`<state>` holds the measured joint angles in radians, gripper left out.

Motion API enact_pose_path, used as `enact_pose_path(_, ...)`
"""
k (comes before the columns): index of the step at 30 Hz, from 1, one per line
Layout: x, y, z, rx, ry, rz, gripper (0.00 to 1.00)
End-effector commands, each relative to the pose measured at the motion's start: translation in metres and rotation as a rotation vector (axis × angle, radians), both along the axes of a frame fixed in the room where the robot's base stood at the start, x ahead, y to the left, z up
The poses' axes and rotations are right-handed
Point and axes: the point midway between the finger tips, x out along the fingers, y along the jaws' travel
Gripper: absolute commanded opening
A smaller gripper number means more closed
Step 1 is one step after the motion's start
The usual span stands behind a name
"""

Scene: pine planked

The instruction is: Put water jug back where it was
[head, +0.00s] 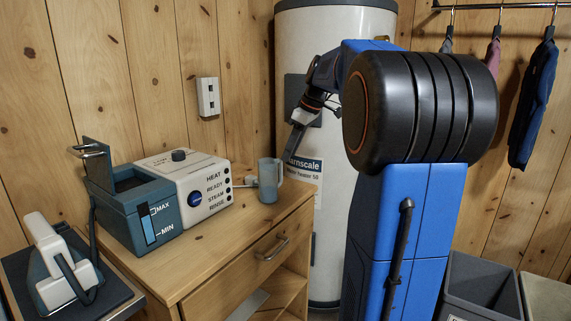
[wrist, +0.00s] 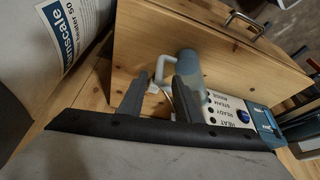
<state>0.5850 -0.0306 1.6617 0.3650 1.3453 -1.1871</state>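The water jug (head: 270,187) is a translucent blue-grey jug with a pale handle. It stands upright on the wooden cabinet top (head: 245,217), near its right end, beside the steam station. My gripper (head: 294,145) is above it and to its right in the head view, pointing down. In the wrist view my gripper (wrist: 161,77) is open, with nothing held between its two grey fingers. The jug (wrist: 187,62) shows beyond the right fingertip there, partly hidden by it. Its white handle (wrist: 160,68) appears between the fingertips; I cannot tell if they touch.
The steam station has a blue tank (head: 140,213) and white control panel (head: 191,188). An iron (head: 61,262) rests at the left. A white water heater (head: 323,225) stands behind my arm. A grey bin (head: 482,289) is at lower right; clothes hang above.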

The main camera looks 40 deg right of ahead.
Motion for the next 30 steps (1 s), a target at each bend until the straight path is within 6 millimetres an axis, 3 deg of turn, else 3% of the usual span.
enact_pose_path(7,-0.011,-0.007,0.03,-0.002,-0.001,-0.001,0.31)
enact_pose_path(18,-0.016,-0.002,0.036,-0.001,0.003,-0.005,0.31)
enact_pose_path(23,-0.034,0.034,0.027,-0.005,0.02,-0.053,0.31)
enact_pose_path(30,-0.085,0.108,-0.006,-0.017,0.049,-0.174,0.31)
